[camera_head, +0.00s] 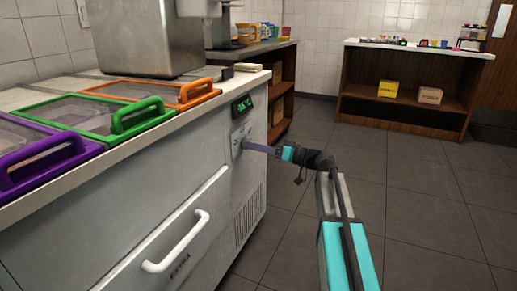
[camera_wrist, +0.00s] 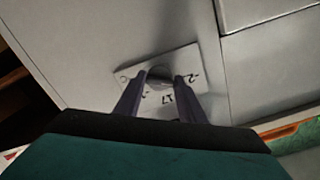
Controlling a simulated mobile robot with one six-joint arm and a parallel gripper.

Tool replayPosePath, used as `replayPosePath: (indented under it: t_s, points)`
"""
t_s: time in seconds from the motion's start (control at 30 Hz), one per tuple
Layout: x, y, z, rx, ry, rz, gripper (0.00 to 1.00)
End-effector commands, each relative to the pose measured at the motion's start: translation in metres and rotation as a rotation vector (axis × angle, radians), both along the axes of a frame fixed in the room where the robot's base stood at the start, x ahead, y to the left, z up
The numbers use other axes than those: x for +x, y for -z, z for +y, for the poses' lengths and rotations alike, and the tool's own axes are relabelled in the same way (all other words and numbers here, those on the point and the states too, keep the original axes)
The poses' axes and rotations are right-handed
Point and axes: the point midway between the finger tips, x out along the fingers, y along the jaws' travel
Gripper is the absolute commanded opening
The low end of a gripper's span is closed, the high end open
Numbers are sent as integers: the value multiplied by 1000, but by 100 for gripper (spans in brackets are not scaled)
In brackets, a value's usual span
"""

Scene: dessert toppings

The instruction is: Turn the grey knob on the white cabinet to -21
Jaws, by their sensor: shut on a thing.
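The white cabinet (camera_head: 195,190) stands at the left in the head view, and its pale front fills much of the wrist view (camera_wrist: 85,40). The grey knob (camera_wrist: 160,73) sits on a small marked plate (camera_wrist: 190,62) on the cabinet front. My gripper (camera_wrist: 158,85) is shut on the knob, one finger on each side of it. In the head view my gripper (camera_head: 245,146) reaches the plate from the right, and its fingers hide the knob. The green display (camera_head: 242,106) above reads about -16 °C, though it is small. The knob's exact setting cannot be told.
A white drawer handle (camera_head: 178,243) sticks out from the cabinet front, lower left. Lids with purple, green (camera_head: 100,118) and orange frames lie on top. A wooden shelf unit (camera_head: 410,90) stands at the back right. The tiled floor (camera_head: 420,190) between is clear.

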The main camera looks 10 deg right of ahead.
Motion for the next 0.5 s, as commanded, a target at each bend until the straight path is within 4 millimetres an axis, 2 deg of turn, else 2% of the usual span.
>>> replayPosePath:
  t_s: [0.03, 0.13, 0.5]
  points:
    - [-2, -1, 5, 0, -12, -2, 38]
    - [-1, -1, 4, 0, -10, -1, 54]
    - [-1, -1, 0, 0, -3, 0, 55]
